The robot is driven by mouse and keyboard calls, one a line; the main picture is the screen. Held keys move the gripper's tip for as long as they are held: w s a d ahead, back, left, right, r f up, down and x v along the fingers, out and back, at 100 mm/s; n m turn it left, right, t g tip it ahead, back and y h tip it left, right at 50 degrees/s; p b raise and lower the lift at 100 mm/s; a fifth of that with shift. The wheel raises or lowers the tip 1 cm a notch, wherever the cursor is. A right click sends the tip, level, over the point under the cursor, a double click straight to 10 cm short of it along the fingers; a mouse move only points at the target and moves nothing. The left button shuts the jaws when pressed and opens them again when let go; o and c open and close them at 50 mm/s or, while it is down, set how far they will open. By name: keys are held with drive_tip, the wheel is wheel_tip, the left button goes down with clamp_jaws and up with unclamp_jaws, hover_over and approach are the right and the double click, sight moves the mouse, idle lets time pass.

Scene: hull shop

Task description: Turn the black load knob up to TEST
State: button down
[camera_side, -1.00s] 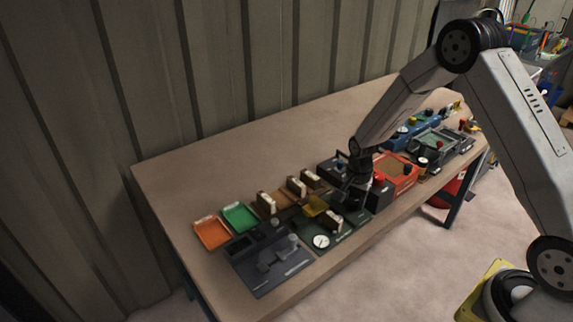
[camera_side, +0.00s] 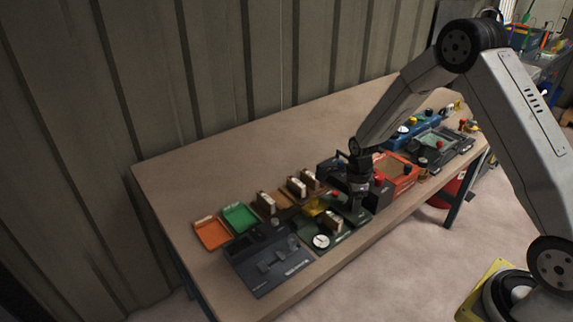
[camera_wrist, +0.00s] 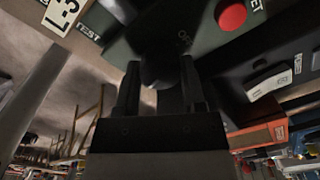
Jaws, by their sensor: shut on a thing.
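The black load knob (camera_wrist: 159,68) shows in the wrist view as a dark round shape between the fingers of my gripper (camera_wrist: 160,82). The fingers are shut on it, one on each side. A TEST label (camera_wrist: 88,33) is printed on the dark panel to the upper left of the knob. The pointer of the knob cannot be made out.
A red button (camera_wrist: 231,14) and a white rocker switch (camera_wrist: 269,84) are to the right in the wrist view. In the side view an orange-red unit (camera_side: 402,174) stands right of my gripper, with green (camera_side: 240,217) and orange (camera_side: 211,234) trays at left. The back of the table is clear.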

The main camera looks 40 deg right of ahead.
drive_tip(key=shift+m, duration=1.2)
drive_tip(key=shift+c, duration=0.9)
unclamp_jaws()
drive_tip(key=shift+r, duration=0.1)
drive_tip(key=shift+r, duration=3.85)
